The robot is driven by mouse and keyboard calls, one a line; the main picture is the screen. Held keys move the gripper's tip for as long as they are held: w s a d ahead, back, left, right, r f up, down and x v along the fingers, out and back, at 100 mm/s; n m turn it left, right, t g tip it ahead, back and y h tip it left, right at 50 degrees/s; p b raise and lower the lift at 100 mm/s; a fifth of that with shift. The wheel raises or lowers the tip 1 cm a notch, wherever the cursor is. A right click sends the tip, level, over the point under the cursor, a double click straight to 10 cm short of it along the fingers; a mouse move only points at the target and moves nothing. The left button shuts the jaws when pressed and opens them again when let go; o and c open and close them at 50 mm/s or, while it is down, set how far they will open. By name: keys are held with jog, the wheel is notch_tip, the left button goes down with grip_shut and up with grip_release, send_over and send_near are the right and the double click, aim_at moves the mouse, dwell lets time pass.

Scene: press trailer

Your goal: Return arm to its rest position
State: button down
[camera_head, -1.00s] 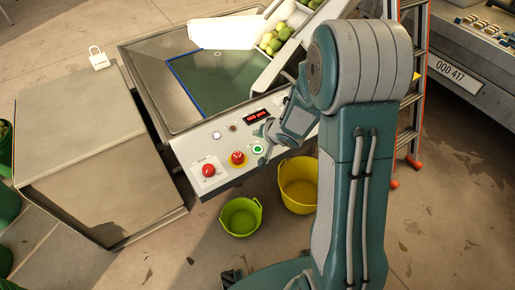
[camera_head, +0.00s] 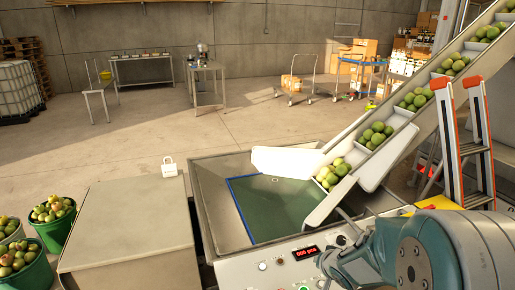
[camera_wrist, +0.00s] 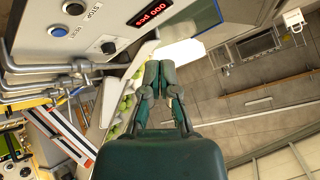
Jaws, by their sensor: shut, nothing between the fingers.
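My arm (camera_head: 425,250) fills the lower right of the head view, folded low in front of the press. My gripper (camera_wrist: 161,68) shows in the wrist view with its two dark green fingers together and nothing between them. In that view the fingers are apart from the control panel (camera_wrist: 60,25), which lies at the upper left with its red-lit display (camera_wrist: 150,13), black knobs and a blue reset button (camera_wrist: 59,32). In the head view the panel is at the bottom, partly hidden by my arm.
The press basin (camera_head: 218,220) and inclined conveyor (camera_head: 425,120) with green fruit stand ahead. An orange ladder (camera_head: 480,140) is at right. Open floor lies behind.

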jog(key=s+d+r+h, duration=0.2)
jog(key=s+r+h, duration=0.1)
jog(key=s+r, duration=0.75)
jog(key=s+a+r+n+g+y, duration=0.1)
jog(key=s+a+r+n, duration=0.1)
jog(key=s, duration=0.5)
jog(key=s+a+r+n+g+y, duration=0.1)
jog(key=s+r, duration=0.3)
jog(key=s, duration=0.4)
jog(key=shift+s+a+n+g, duration=0.3)
jog(key=shift+a+n+g, duration=0.1)
jog(key=shift+a+g, duration=0.4)
